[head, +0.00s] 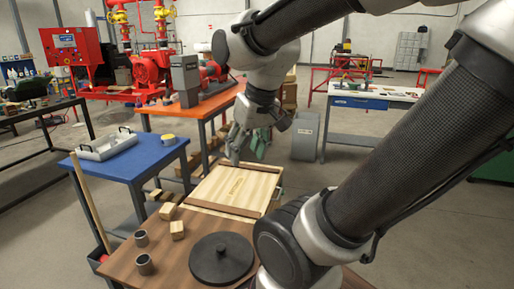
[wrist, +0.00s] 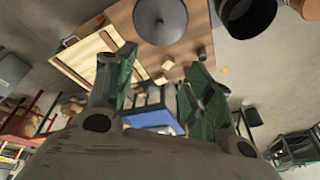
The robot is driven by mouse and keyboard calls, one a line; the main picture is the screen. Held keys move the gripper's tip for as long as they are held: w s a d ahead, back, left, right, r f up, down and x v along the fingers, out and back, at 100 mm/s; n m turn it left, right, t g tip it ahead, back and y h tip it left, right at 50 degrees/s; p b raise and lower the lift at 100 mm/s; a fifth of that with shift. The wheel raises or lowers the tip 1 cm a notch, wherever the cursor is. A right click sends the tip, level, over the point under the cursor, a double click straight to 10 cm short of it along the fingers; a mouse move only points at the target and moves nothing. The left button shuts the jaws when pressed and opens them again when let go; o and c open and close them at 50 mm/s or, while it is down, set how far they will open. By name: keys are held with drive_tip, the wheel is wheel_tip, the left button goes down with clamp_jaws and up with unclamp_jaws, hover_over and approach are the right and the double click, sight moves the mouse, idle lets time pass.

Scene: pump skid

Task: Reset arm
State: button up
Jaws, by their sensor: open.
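My gripper (head: 240,143) hangs in the middle of the head view, above the far end of a pale wooden crate lid or box (head: 262,189). In the wrist view my gripper (wrist: 155,80) shows its two green-padded fingers spread apart with nothing between them. My arm reaches in from the right side of the head view and is bent at the elbow. The gripper appears apart from the wooden box, which has dark brown strips across it.
A brown table holds a round black lid (head: 221,257), small wooden blocks (head: 177,230) and grey metal cups (head: 145,264). A blue table (head: 130,163) with a grey tray (head: 105,147) stands left. An orange table (head: 207,113) stands behind. Open floor lies between tables.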

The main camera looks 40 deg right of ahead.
drive_tip(key=s, duration=0.1)
drive_tip(key=s+r+n, duration=0.1)
drive_tip(key=s, duration=0.1)
drive_tip(key=shift+s+d+r, duration=0.2)
drive_tip(key=shift+s+d, duration=0.05)
